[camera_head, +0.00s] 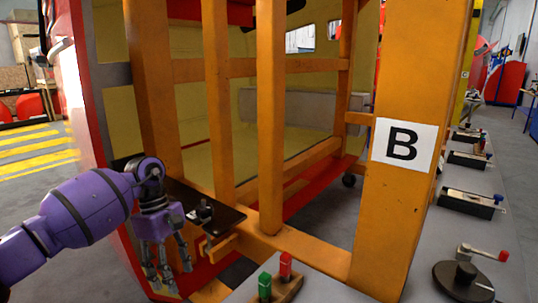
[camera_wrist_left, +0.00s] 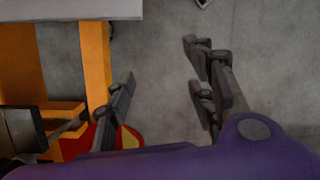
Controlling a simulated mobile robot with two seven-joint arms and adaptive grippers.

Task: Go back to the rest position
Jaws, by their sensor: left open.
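My left gripper (camera_head: 168,270) hangs at the end of the purple arm at the lower left in the head view, fingers pointing down. It is in front of the orange frame, beside a dark shelf (camera_head: 225,216). In the left wrist view the fingers of my left gripper (camera_wrist_left: 162,95) are spread apart, with only grey floor (camera_wrist_left: 160,50) between them. It is open and holds nothing. My right gripper does not show in either view.
An orange frame (camera_head: 272,120) with a "B" sign (camera_head: 403,145) stands ahead. Open floor (camera_head: 40,195) lies at the left.

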